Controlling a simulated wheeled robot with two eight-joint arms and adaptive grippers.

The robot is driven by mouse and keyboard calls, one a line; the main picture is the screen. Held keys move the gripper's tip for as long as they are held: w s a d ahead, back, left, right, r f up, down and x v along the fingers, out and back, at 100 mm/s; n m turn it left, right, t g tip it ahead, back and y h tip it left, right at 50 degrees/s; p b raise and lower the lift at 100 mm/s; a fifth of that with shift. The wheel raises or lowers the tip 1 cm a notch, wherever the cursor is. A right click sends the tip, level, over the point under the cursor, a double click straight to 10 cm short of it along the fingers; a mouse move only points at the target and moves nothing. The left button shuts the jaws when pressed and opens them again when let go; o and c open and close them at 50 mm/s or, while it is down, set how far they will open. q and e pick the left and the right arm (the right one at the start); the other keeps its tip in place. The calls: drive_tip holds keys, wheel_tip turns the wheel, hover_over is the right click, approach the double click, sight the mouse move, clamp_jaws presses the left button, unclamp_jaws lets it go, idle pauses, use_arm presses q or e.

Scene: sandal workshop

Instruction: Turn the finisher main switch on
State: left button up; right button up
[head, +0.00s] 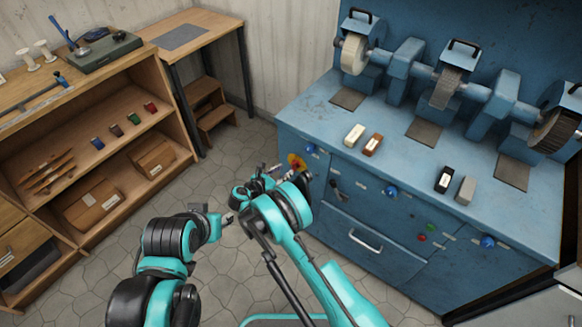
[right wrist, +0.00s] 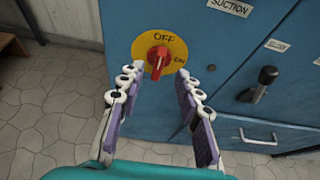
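The finisher main switch (right wrist: 160,60) is a red rotary knob on a round yellow plate on the blue cabinet's side. The plate reads OFF at the top and ON at the right. The knob stands upright, in line with OFF. It also shows in the head view (head: 297,161), partly hidden by my right gripper (head: 279,172). In the right wrist view my right gripper (right wrist: 158,84) is open, its fingers to the left and right of the knob, with nothing between them. I cannot tell whether they touch it. My left gripper (head: 222,220) hangs over the floor; its opening is unclear.
The blue finisher cabinet (head: 370,240) carries wheels on top and several blue knobs. A black lever handle (right wrist: 259,84) and a drawer handle (right wrist: 258,136) lie right of the switch. A wooden shelf (head: 100,150) stands at the left, with open floor between.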

sight(292, 166)
drive_tip(key=b+x, duration=0.2)
drive_tip(key=x, duration=0.4)
drive_tip(key=shift+w+f, duration=0.1)
drive_tip(key=shift+f, duration=0.05)
clamp_jaws()
